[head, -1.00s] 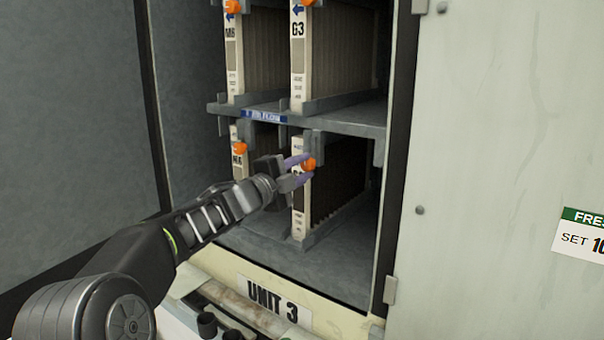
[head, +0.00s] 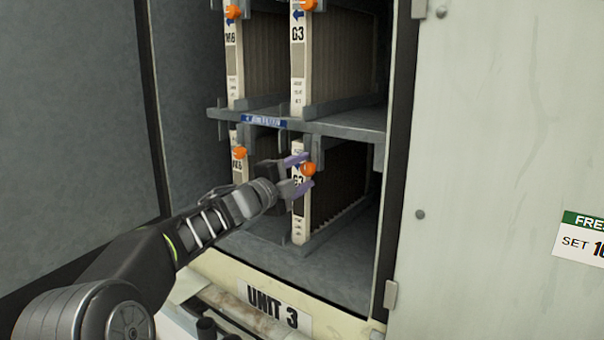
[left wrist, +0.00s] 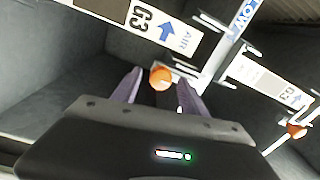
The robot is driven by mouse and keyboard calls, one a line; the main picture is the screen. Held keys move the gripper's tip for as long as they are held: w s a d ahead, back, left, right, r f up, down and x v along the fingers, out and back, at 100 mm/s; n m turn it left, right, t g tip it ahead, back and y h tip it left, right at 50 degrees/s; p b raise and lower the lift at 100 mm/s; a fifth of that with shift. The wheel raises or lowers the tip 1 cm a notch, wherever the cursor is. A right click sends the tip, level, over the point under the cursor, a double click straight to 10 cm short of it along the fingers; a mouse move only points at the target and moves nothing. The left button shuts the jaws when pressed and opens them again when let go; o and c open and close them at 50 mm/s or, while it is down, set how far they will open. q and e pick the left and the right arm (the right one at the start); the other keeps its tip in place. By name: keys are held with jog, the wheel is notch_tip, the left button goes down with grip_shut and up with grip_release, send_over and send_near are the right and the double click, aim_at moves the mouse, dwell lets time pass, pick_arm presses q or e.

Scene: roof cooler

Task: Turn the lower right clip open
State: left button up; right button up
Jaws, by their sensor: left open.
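The lower right clip (head: 308,168) is a small orange knob at the front upper part of the lower right G3 filter (head: 299,222). My left gripper (head: 304,171) is open, with one purple finger above the clip and one below it. In the left wrist view, the orange clip (left wrist: 160,77) shows between the tips of the two purple fingers (left wrist: 160,80). I cannot tell whether either finger touches it. The clip's turn angle is hard to make out. My right gripper is not in view.
A lower left filter with an orange clip (head: 239,152) stands beside my gripper. The shelf (head: 340,124) with a blue label runs above. Upper filters carry orange clips (head: 232,11). The cabinet's pale door or panel (head: 500,150) is on the right.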

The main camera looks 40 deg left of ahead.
pick_arm(q)
jog(key=shift+s, duration=0.1)
jog(key=s, duration=0.7)
jog(key=shift+s+f+b, duration=0.2)
jog(key=shift+s+b, duration=0.1)
jog(key=shift+b, duration=0.15)
jog(key=shift+d, duration=0.1)
